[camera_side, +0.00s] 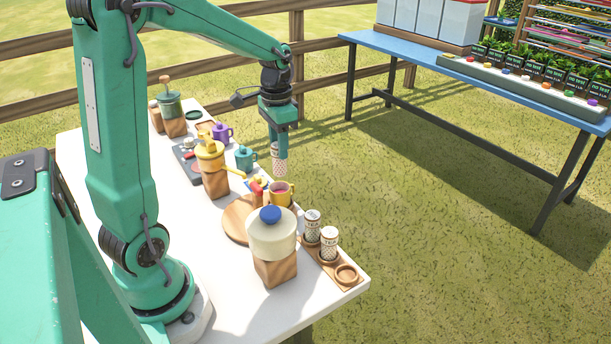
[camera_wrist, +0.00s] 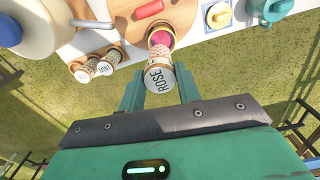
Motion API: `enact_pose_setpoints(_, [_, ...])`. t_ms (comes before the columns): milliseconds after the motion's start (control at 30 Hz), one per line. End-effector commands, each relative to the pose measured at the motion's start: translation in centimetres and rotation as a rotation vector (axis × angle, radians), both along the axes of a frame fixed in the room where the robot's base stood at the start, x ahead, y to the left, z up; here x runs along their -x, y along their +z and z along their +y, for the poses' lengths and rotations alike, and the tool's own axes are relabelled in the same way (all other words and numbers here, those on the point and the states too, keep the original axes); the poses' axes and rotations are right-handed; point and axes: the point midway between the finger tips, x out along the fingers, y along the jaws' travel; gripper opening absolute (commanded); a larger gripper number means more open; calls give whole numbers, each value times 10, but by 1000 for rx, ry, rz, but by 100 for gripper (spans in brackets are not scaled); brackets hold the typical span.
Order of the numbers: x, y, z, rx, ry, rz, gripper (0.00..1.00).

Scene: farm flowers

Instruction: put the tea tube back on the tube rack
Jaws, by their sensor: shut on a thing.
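My gripper (camera_side: 279,143) is shut on the tea tube (camera_side: 279,158), a pale patterned cylinder. In the wrist view its lid reads ROSE and the tube (camera_wrist: 158,78) sits between my two fingers (camera_wrist: 160,88). It is held near the yellow mug (camera_side: 281,193) with pink contents; from above, the mug (camera_wrist: 161,37) shows just beyond the tube. The wooden tube rack (camera_side: 335,283) lies along the table's right edge. Two similar tubes (camera_side: 313,226) (camera_side: 329,243) stand upright in it. Its front ring (camera_side: 346,275) is empty. The rack's far end is partly hidden.
A cream pot with a blue knob (camera_side: 271,236) on a wooden block stands left of the rack. A round board (camera_side: 238,221), a yellow pot (camera_side: 210,155), a teal mug (camera_side: 245,157) and a purple mug (camera_side: 222,132) crowd the white table. Open air lies right of the table.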

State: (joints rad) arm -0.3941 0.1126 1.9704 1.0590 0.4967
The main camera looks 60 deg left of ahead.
Motion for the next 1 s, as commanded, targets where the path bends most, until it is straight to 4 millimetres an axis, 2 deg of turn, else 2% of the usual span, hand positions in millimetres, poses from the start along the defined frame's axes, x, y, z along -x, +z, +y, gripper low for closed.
enact_pose_setpoints(267, [-9,0,-38,0,-13,-1,0])
enact_pose_setpoints(633, [-12,-1,-124,0,-26,-1,0])
enact_pose_setpoints(1000, [4,-3,-208,0,-39,-1,0])
